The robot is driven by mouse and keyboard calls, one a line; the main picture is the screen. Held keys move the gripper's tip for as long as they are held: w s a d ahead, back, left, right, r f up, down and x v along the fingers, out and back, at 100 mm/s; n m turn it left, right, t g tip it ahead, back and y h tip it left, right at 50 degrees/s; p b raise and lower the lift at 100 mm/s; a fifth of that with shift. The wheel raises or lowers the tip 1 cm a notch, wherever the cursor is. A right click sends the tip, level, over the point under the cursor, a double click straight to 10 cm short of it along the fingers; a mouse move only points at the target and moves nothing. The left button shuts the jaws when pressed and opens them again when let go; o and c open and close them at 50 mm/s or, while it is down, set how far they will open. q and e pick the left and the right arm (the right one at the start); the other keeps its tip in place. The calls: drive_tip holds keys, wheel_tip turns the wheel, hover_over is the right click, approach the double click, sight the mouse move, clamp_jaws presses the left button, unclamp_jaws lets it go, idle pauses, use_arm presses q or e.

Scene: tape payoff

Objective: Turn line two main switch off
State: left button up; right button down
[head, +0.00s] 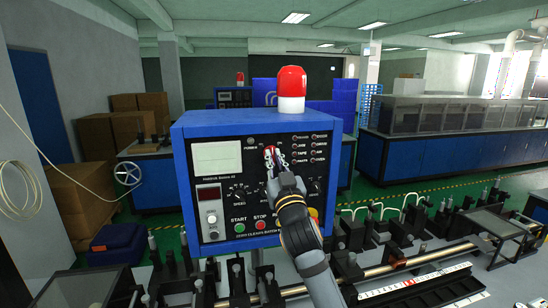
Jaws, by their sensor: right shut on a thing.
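A blue control box (184,180) with a dark front panel stands close in front of me. My right gripper (271,156) is at the upper middle of this panel, left of the indicator lamps. It is shut on a small red part there, which looks like the main switch. The gripper's fingers hide most of that part, so I cannot read its position or label. My right arm comes up from the lower right and covers the panel's lower right part. My left gripper is not in view.
The panel also holds a display (217,157), a toggle switch (212,218), a green start button (239,228) and a red stop button (260,224). A red and white beacon (291,90) stands on top. A metal rod (400,262) runs below right. A second control box (228,97) stands behind.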

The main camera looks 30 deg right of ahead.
drive_tip(key=n+y+p, duration=0.1)
drive_tip(key=n, duration=0.1)
drive_tip(key=n+y, duration=0.1)
drive_tip(key=n, duration=0.1)
drive_tip(key=n+y+p, duration=0.1)
drive_tip(key=n, duration=0.1)
drive_tip(key=shift+d+r+n+y+p, duration=0.1)
drive_tip(key=shift+r+n+y+p, duration=0.15)
drive_tip(key=shift+n+y+p, duration=0.15)
drive_tip(key=shift+f+n+g+y+p, duration=0.1)
drive_tip(key=shift+n+g+y+p, duration=0.1)
drive_tip(key=shift+n+y+p, duration=0.8)
drive_tip(key=shift+n+g+y+p, duration=0.2)
drive_tip(key=shift+n+p, duration=0.3)
drive_tip(key=shift+n, duration=1.1)
drive_tip(key=c, duration=1.4)
unclamp_jaws()
drive_tip(key=shift+f, duration=0.1)
